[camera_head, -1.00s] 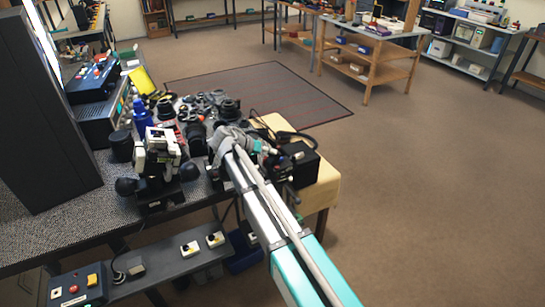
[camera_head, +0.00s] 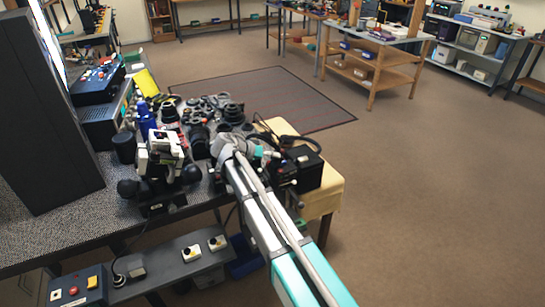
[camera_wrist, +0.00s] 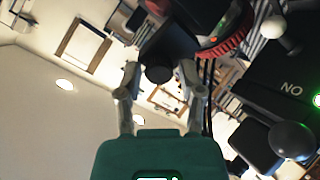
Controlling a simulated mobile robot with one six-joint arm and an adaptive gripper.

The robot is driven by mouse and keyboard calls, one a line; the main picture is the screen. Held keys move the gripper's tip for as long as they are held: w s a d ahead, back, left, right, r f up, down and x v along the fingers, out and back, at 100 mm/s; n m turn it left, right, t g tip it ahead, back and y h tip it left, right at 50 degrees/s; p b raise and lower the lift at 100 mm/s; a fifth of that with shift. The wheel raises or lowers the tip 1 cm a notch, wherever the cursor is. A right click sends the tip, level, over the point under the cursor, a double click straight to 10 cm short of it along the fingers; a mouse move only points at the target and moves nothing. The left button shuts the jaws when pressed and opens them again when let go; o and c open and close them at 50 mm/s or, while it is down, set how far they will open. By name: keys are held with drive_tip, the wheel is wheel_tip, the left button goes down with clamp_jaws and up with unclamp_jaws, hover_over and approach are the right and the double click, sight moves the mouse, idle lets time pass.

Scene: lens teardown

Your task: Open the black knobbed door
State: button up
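In the wrist view, a black block-like part (camera_wrist: 170,42) with a round black knob (camera_wrist: 158,74) lies beyond my fingers. My gripper (camera_wrist: 159,68) is open, with one finger on each side of the knob in the picture and a visible gap beside it. I cannot tell how deep the knob sits between the fingertips. In the head view, my arm reaches to a black box (camera_head: 308,172) at the bench's right end; my gripper is largely lost among dark parts there. The door's edges and hinge cannot be made out.
Black lens parts and gear (camera_head: 200,115) crowd the bench behind my arm. A white and black device with round knobs (camera_head: 163,160) stands to the left. In the wrist view, a dark panel with a black ball knob (camera_wrist: 291,140) is at right. Open floor lies to the right.

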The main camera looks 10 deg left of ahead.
drive_tip(key=shift+s+d, duration=0.35)
drive_tip(key=shift+s, duration=0.15)
drive_tip(key=s+d+f+n+g+y, duration=0.1)
drive_tip(key=s+d+f+g+y, duration=0.2)
drive_tip(key=s+d, duration=0.8)
drive_tip(key=s+d+f+n+g+y, duration=0.1)
drive_tip(key=s+d+f+g+y, duration=0.2)
drive_tip(key=s+d+f+y, duration=0.3)
drive_tip(key=s+d, duration=0.5)
drive_tip(key=d, duration=0.5)
drive_tip(key=shift+g+y, duration=0.3)
drive_tip(key=shift+y, duration=0.1)
drive_tip(key=shift+d, duration=0.1)
drive_tip(key=shift+o, duration=0.6)
